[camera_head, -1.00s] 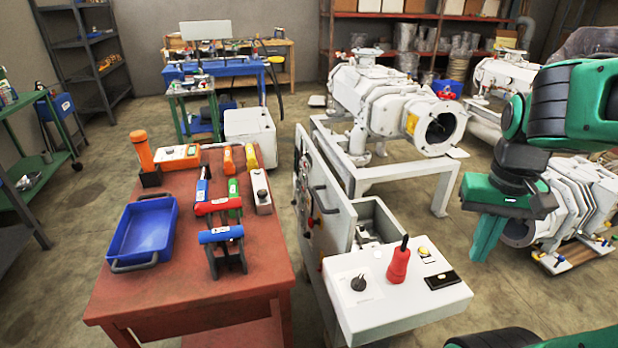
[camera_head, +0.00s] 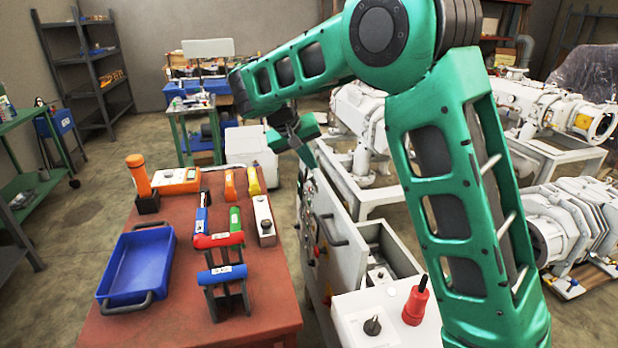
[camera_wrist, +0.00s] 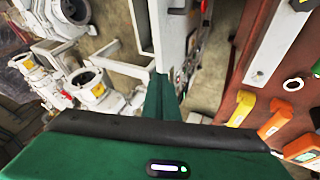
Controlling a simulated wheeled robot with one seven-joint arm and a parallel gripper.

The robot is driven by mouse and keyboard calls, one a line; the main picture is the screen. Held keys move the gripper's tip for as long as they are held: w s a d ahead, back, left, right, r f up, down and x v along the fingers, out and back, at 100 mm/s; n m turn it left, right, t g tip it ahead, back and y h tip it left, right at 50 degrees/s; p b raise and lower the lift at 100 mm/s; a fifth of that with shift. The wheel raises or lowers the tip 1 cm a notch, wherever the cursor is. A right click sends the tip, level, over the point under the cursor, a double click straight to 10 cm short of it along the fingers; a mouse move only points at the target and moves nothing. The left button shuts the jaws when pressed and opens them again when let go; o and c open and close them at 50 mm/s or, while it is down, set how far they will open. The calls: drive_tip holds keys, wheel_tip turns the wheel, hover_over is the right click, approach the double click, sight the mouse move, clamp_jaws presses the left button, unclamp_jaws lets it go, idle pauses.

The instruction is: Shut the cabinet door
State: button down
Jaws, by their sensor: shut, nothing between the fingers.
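The cabinet door (camera_head: 338,257) is a pale upright panel with a dark handle and several buttons on its left face. It stands open, swung out from the white cabinet (camera_head: 400,247), whose inside shows to its right. The door also shows in the wrist view (camera_wrist: 174,30), seen from above with its buttoned face to the right. My gripper (camera_head: 303,150) is above the far end of the door, fingers pointing down. Its green fingers (camera_wrist: 166,98) are shut and empty in the wrist view, close to the door. I cannot tell whether they touch it.
A red table (camera_head: 255,315) with a blue tray (camera_head: 138,262) and several tools stands left of the door, across a narrow gap. White pump machines (camera_head: 358,115) on frames stand behind and right.

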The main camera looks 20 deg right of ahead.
drive_tip(key=w+a+f, duration=0.1)
drive_tip(key=w+a, duration=0.2)
drive_tip(key=a, duration=0.2)
approach(319, 184)
wheel_tip(319, 184, down, 4)
drive_tip(key=shift+w+d+t, duration=0.2)
drive_tip(key=shift+d, duration=0.25)
drive_tip(key=shift+w+d+t, duration=0.2)
drive_tip(key=shift+d, duration=0.3)
